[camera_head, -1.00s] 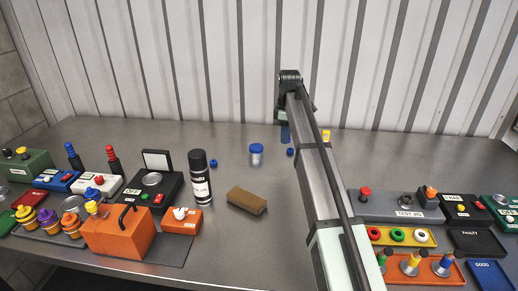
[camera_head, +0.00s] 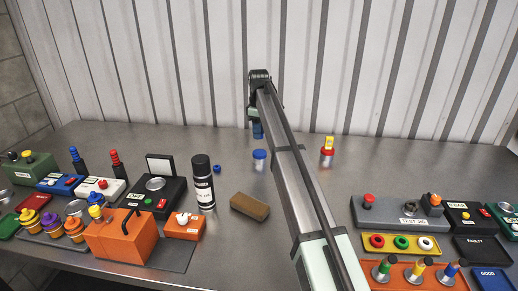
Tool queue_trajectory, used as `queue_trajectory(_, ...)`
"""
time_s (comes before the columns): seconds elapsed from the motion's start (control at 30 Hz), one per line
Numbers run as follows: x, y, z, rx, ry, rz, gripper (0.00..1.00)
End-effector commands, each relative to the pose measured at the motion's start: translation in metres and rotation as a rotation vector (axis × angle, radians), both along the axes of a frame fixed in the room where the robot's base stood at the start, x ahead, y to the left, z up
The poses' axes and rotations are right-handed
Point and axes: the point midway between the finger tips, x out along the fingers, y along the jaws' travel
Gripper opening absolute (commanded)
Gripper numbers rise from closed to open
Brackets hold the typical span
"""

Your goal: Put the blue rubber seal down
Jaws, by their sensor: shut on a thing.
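My gripper (camera_head: 257,131) hangs at the far end of my arm, over the back of the grey bench, left of the red can with a yellow top. It is small in this view, and its fingertips do not show clearly. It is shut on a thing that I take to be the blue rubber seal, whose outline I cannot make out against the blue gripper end. A yellow tray (camera_head: 372,251) at the right holds a red, a green and a white seal, with no blue one visible in it.
A blue-capped jar (camera_head: 260,162) stands just in front of my gripper. A small blue part (camera_head: 217,168) lies left of it. The red can (camera_head: 327,157) stands to the right. A spray can (camera_head: 203,182) and brown block (camera_head: 250,206) are nearer. The back left bench is clear.

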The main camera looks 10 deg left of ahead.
Motion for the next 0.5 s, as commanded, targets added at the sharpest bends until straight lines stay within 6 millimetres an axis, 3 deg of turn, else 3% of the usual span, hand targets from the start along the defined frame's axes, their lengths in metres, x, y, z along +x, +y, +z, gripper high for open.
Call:
queue_trajectory(0.13,-0.001,-0.001,-0.025,0.0,0.001,0.001,0.01)
queue_trajectory(0.5,-0.001,0.0,-0.06,-0.001,0.001,0.001,0.01)
